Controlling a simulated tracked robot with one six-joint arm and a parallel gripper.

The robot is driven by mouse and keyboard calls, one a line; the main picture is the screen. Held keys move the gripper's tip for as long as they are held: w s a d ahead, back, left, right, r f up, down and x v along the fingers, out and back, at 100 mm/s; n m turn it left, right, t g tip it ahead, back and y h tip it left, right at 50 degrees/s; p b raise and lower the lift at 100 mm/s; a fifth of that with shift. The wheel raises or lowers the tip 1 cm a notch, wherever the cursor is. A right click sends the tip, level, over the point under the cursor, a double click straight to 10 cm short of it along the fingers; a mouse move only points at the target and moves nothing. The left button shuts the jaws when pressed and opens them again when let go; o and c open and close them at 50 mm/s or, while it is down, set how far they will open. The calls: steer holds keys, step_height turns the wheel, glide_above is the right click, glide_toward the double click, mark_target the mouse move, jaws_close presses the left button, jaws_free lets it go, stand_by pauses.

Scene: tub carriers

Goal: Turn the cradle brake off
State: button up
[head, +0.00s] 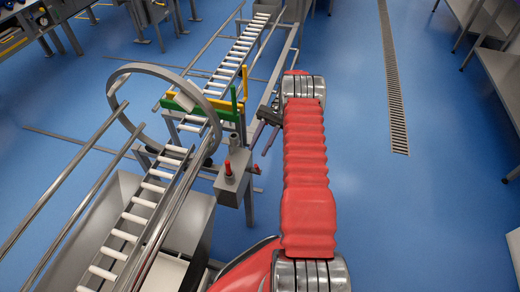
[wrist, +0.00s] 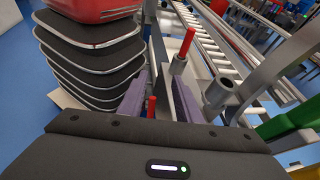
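The cradle is a grey ring (head: 117,92) around the roller track in the head view. Beside it stands a grey box (head: 231,183) with an upright red-handled lever (head: 228,168); this lever also shows in the wrist view (wrist: 187,43). A second, smaller red-tipped lever (head: 257,170) sticks out low to the right of the box. In the wrist view it (wrist: 151,106) appears between my fingers, apart from both. Which lever is the brake is not marked. My gripper (head: 259,148) is open and empty, its fingers (wrist: 158,95) pointing down to the right of the box.
A grey open tube (head: 234,143) stands behind the red lever, close to my right finger in the wrist view. Green and yellow guides (head: 229,112) flank the roller conveyor (head: 240,52) beyond the ring. The blue floor to the right is clear around a drain grate (head: 392,85).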

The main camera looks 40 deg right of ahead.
steer(key=shift+c, duration=0.2)
steer(key=shift+s+d, duration=0.15)
steer(key=shift+d, duration=0.15)
steer(key=shift+c, duration=1.4)
steer(key=s+d, duration=0.1)
steer(key=s+d+f+m+t+y, duration=0.1)
steer(key=s+d, duration=0.1)
steer(key=s+d+m, duration=0.1)
steer(key=s+d, duration=0.1)
steer(key=shift+s+f+t, duration=0.1)
steer(key=shift+f+t, duration=0.2)
steer(key=shift+t, duration=0.1)
jaws_close()
steer(key=s+f+m+t+y, duration=0.35)
steer(key=s+m+t, duration=0.25)
steer(key=s, duration=0.2)
steer(key=s+a+f+m+t+h, duration=0.1)
steer(key=a+f+m+t+h, duration=0.1)
steer(key=m+t, duration=0.4)
steer(key=s+a+f+m+t+h, duration=0.1)
steer(key=f+m+t+h, duration=0.3)
steer(key=m, duration=1.2)
steer(key=shift+s+a+f+m+t, duration=0.35)
steer(key=shift+a+f+t, duration=0.55)
steer(key=shift+t, duration=0.7)
steer(key=shift+d+f+h, duration=0.1)
steer(key=shift+d+h, duration=0.05)
steer(key=shift+h, duration=0.1)
